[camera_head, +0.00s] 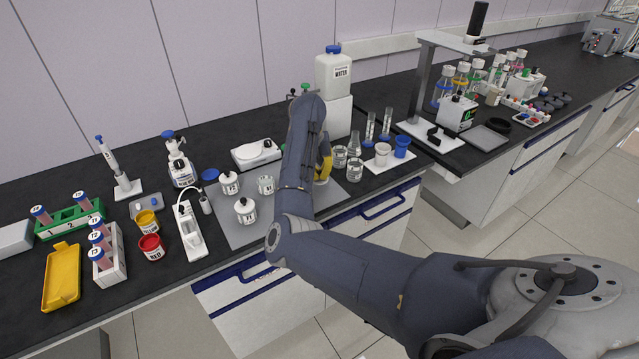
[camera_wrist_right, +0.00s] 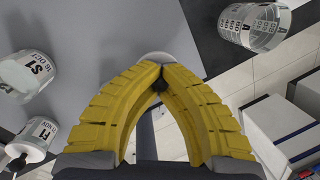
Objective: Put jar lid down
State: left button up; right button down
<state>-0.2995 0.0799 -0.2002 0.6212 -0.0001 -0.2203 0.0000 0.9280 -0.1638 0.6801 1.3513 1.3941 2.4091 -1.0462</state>
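My right gripper (camera_head: 325,166) is over the right part of the grey mat (camera_head: 308,205). In the right wrist view my yellow fingers (camera_wrist_right: 157,78) meet at their tips around a small dark knob. The pale rounded edge of the jar lid (camera_wrist_right: 156,57) shows just beyond the tips; the lid is mostly hidden behind the fingers. In the head view a small pale part of the lid (camera_head: 321,182) shows under the gripper. Whether it touches the mat is unclear. A jar without a lid (camera_head: 266,185) stands on the mat to the left. My left gripper is not in view.
Two lidded white jars (camera_head: 229,183) (camera_head: 245,211) stand left on the mat. Glass beakers (camera_head: 355,171) stand close to the right of my gripper. A white canister (camera_head: 333,73) stands behind. The mat's front right is bare, near the bench edge.

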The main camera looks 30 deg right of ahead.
aim_at(319, 190)
jog(key=shift+f, duration=2)
jog(key=shift+f, duration=0.15)
jog(key=c, duration=1.6)
grip_release()
jog(key=r, duration=0.4)
jog(key=a+r, duration=0.1)
jog(key=r, duration=0.3)
jog(key=a+r, duration=0.1)
jog(key=r, duration=0.3)
jog(key=shift+s+r, duration=0.1)
